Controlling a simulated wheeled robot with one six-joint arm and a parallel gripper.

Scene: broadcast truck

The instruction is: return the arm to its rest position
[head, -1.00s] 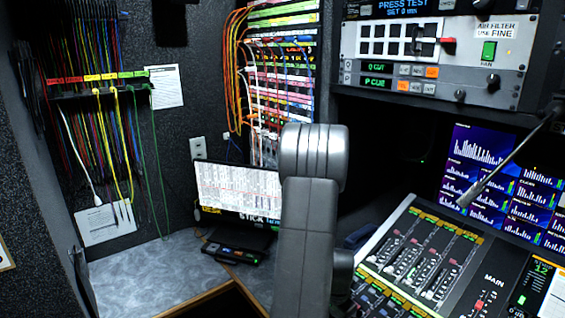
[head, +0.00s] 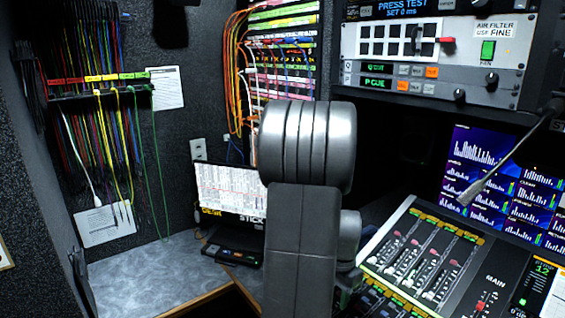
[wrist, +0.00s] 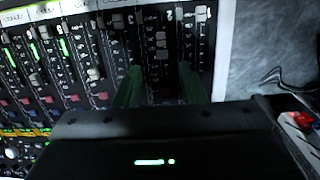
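My gripper (wrist: 161,84) shows in the wrist view with its two dark green fingers apart and nothing visible between them. Behind the fingers is a panel of faders (wrist: 95,60) with white and grey caps. I cannot tell how far the fingertips are from it. In the head view my grey arm stands upright in the middle, and it hides part of the desk and the monitor's right edge. My gripper does not show in the head view.
The mixing console (head: 425,262) lies at the lower right, with a thin microphone (head: 500,165) above it. A monitor (head: 228,190) stands on the grey desk (head: 150,272). Patch cables (head: 105,140) hang on the left wall. The desk's left part is clear.

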